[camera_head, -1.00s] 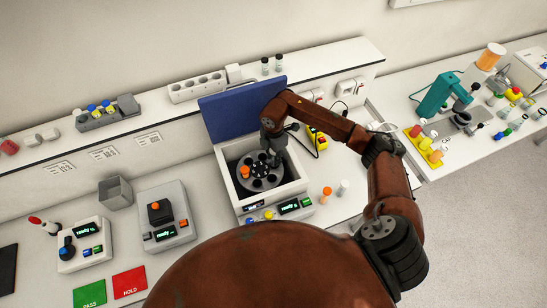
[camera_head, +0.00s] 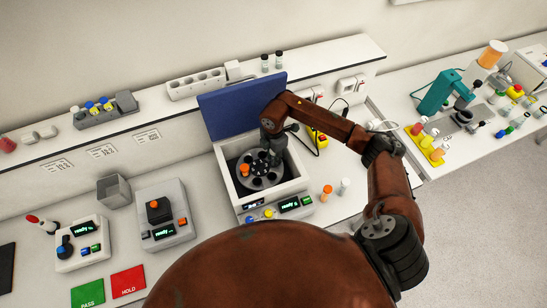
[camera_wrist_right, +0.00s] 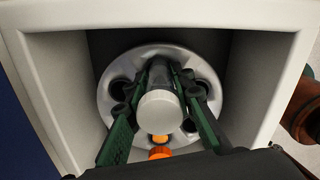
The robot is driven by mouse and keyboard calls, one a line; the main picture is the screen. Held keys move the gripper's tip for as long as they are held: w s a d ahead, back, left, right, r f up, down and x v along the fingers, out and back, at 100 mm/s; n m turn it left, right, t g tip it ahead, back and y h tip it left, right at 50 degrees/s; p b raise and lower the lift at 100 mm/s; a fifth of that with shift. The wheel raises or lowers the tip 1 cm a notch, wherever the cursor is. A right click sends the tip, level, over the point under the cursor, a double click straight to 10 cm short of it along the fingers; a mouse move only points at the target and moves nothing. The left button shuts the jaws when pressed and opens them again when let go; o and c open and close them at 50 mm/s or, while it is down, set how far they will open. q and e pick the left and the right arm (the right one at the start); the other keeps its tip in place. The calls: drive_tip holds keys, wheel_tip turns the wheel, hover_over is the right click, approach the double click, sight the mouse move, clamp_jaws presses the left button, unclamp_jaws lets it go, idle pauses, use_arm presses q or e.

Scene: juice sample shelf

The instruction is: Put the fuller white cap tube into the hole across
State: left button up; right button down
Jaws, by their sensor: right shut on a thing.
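My right gripper (camera_head: 272,158) reaches down into the open centrifuge box, over the right side of the grey rotor (camera_head: 246,185). In the right wrist view, its green fingers stand on both sides of a white cap tube (camera_wrist_right: 160,112) and are shut on it. The tube points down toward the rotor (camera_wrist_right: 108,98), cap toward the camera. I cannot tell whether its lower end is inside a hole. An orange cap tube (camera_head: 244,170) sits in the rotor's left side; its cap also shows below the white cap in the wrist view (camera_wrist_right: 160,153). Several dark holes look empty.
The centrifuge's light walls (camera_head: 285,190) surround the rotor closely, and its blue lid (camera_head: 240,108) stands open behind. An orange cap tube (camera_head: 326,192) and a white cap tube (camera_head: 344,186) stand on the bench to the right. A grey device (camera_head: 165,215) stands to the left.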

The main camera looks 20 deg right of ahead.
drive_tip(key=shift+s+f+b, duration=0.1)
drive_tip(key=shift+f+b, duration=0.35)
drive_tip(key=shift+f, duration=0.3)
drive_tip(key=shift+r+p, duration=0.4)
drive_tip(key=shift+r, duration=0.1)
drive_tip(key=shift+r+p, duration=0.75)
drive_tip(key=shift+r, duration=0.5)
drive_tip(key=shift+f+b, duration=1.3)
drive_tip(key=shift+f, duration=0.5)
drive_tip(key=shift+r, duration=0.15)
drive_tip(key=shift+r+p, duration=1.15)
drive_tip(key=shift+r, duration=0.55)
